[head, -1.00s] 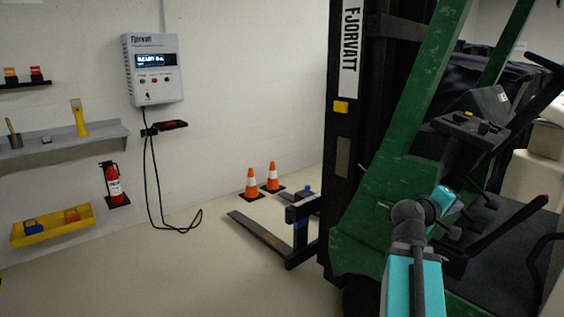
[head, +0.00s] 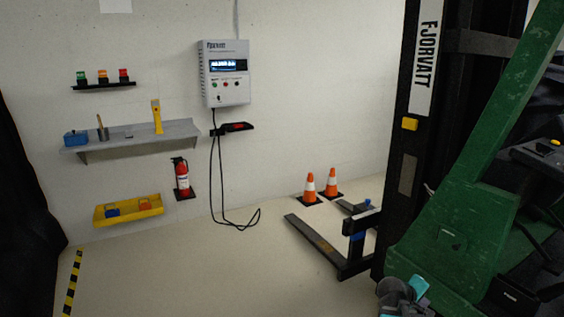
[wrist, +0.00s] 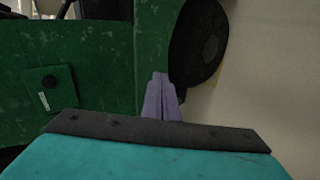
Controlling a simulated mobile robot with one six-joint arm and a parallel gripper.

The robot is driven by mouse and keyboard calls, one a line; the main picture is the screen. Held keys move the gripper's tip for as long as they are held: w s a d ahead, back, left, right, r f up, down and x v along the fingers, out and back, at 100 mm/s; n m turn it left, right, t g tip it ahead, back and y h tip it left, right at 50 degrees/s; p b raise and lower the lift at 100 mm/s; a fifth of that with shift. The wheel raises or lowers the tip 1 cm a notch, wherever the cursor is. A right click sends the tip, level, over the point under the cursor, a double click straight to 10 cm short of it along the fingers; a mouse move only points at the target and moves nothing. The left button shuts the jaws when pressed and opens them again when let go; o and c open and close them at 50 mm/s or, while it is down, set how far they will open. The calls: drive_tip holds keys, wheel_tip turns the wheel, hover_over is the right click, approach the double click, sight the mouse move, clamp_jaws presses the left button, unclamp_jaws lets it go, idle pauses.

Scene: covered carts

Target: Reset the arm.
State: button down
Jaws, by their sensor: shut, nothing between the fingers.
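My gripper (wrist: 162,98) shows in the wrist view as two pale purple fingers pressed together, with nothing between them. It points toward the green side of a forklift (wrist: 80,60), close to a dark round wheel (wrist: 200,45). Whether it touches the forklift I cannot tell. In the head view only a grey and teal part of my arm (head: 402,297) shows at the bottom right, in front of the green forklift (head: 450,240). My gripper is not visible there.
A fork (head: 318,245) of the forklift sticks out low over the floor, with orange cones (head: 310,188) behind it. A wall charger (head: 224,75), shelf (head: 130,135), fire extinguisher (head: 181,178) and yellow tray (head: 128,210) line the wall. Floor at the centre left is clear.

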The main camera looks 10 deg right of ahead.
drive_tip(key=s+a+f+g+y+p, duration=0.1)
drive_tip(key=s+a+f, duration=0.2)
drive_tip(key=a+f, duration=0.35)
drive_tip(key=s+a+f+n+g+y+p, duration=0.1)
drive_tip(key=s+a+f+y+p, duration=0.15)
drive_tip(key=a+f, duration=0.45)
drive_tip(key=s+a+f+g+y, duration=0.1)
drive_tip(key=s+a+f, duration=0.35)
drive_tip(key=f, duration=0.35)
drive_tip(key=s+a+f+m+g+y+p, duration=0.1)
drive_tip(key=s+a+f+m+g+y, duration=0.1)
drive_tip(key=s+a+f, duration=0.3)
drive_tip(key=s+a+f+m+g+y+p, duration=0.1)
drive_tip(key=s+a+f+m+g+y, duration=0.1)
drive_tip(key=s+a, duration=1)
drive_tip(key=shift+s+f+m+g+y, duration=0.4)
drive_tip(key=shift+s+f+g, duration=1)
drive_tip(key=shift+s, duration=0.8)
